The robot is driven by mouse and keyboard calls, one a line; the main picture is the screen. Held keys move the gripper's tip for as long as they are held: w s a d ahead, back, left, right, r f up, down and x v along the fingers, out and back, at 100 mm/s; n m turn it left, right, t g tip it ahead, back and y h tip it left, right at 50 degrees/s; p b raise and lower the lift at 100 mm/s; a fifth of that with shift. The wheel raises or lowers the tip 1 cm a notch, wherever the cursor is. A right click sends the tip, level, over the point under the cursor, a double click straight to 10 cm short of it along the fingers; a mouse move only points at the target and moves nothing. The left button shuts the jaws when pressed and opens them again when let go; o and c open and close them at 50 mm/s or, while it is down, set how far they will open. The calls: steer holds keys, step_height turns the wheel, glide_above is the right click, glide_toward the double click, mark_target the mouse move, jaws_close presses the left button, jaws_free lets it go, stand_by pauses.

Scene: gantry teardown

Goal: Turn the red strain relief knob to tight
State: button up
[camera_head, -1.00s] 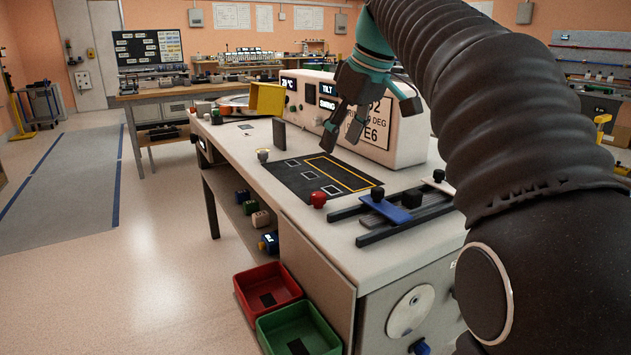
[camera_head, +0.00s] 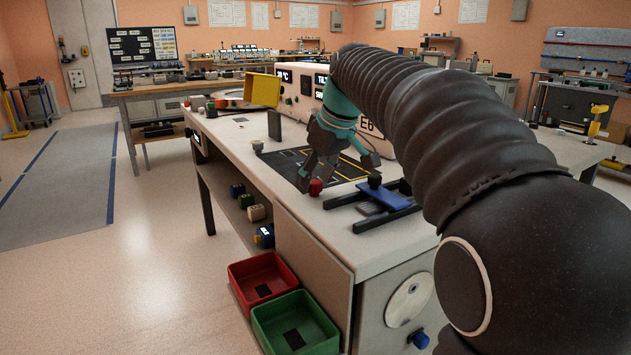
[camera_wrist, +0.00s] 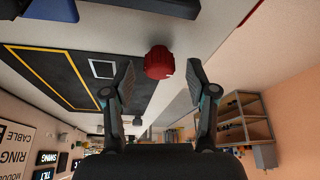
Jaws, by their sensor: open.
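The red knob (camera_head: 315,187) stands on the bench top near its front edge, beside the black mat (camera_head: 345,172). It also shows in the wrist view (camera_wrist: 159,63), ribbed, with a small pale mark on its side. My gripper (camera_head: 311,182) is just above and behind the knob in the head view, pointing down. In the wrist view my gripper (camera_wrist: 161,75) is open, with one finger on each side of the knob and visible gaps. The knob lies between or slightly beyond the fingertips; I cannot tell the exact depth.
A blue block on black rails (camera_head: 381,195) stands right of the knob. A dark upright plate (camera_head: 274,125) and a yellow bin (camera_head: 262,90) stand farther back. The bench's front left strip is clear.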

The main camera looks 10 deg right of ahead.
steer(key=shift+f, duration=0.25)
jaws_close()
